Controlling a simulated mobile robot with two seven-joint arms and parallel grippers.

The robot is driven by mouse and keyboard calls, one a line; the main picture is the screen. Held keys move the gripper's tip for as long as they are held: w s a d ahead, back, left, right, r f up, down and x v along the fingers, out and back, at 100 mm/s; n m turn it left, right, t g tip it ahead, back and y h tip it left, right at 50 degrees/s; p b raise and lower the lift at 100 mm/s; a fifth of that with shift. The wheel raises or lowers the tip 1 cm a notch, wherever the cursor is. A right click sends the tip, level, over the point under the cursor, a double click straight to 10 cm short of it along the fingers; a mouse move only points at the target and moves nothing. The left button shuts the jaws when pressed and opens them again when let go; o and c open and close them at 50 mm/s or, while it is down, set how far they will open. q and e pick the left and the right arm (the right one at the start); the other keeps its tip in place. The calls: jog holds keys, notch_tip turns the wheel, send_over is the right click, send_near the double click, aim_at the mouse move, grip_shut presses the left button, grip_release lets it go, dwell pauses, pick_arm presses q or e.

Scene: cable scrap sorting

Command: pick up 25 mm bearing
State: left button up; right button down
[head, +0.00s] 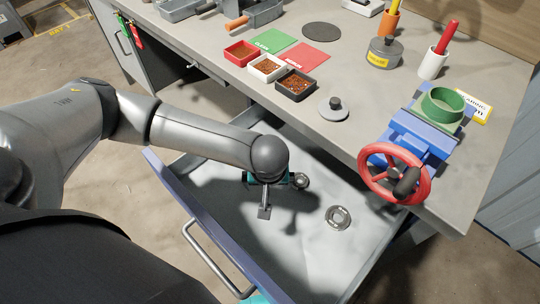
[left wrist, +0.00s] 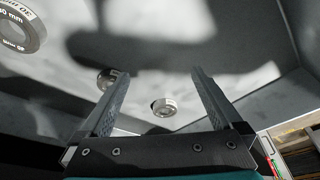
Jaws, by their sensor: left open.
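My left gripper (head: 264,211) is over the open drawer, pointing down. In the left wrist view its two fingers (left wrist: 155,75) are apart with nothing held. A small metal bearing (left wrist: 164,106) shows in the gap between them, beyond the fingers; its marking is not readable. A second bearing (left wrist: 108,78) is partly hidden by the left finger. A larger bearing (left wrist: 18,28) at the upper left has a label ending in "0 mm". In the head view one bearing (head: 301,181) lies just right of the gripper and another (head: 338,218) lies farther right. I cannot tell which is 25 mm.
The drawer (head: 200,222) has raised walls around the bearings. The workbench (head: 330,145) above it carries small bins (head: 296,84), a blue vise with a red handwheel (head: 394,174), and a grey lidded weight (head: 334,108). The drawer floor toward the front is clear.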

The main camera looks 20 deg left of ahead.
pick_arm(q)
jog(key=w+a, duration=0.1)
jog(key=w, duration=0.1)
jog(key=w+a+b, duration=0.1)
jog(key=w, duration=0.2)
jog(key=w+a, duration=0.2)
jog(key=w, duration=0.1)
jog(key=shift+b, duration=0.3)
jog(key=shift+w+a+b, duration=0.2)
jog(key=shift+w+a, duration=0.05)
jog(key=shift+w, duration=0.35)
jog(key=shift+w+a+b, duration=0.15)
jog(key=shift+w+a, duration=0.1)
jog(key=shift+w, duration=0.35)
jog(key=shift+b+x, duration=0.35)
jog(key=shift+x, duration=0.55)
jog(key=shift+w+a+f, duration=0.15)
jog(key=shift+w+f, duration=0.05)
jog(key=shift+f, duration=0.35)
pick_arm(e)
jog(key=shift+w+a+f, duration=0.1)
jog(key=shift+w+f, duration=0.15)
jog(key=shift+w, duration=0.5)
jog(key=shift+w+f, duration=0.25)
jog(key=shift+w, duration=0.5)
jog(key=shift+w+a+f, duration=0.1)
jog(key=shift+w+f, duration=0.15)
jog(key=shift+w, duration=0.5)
pick_arm(q)
jog(key=shift+c, duration=0.2)
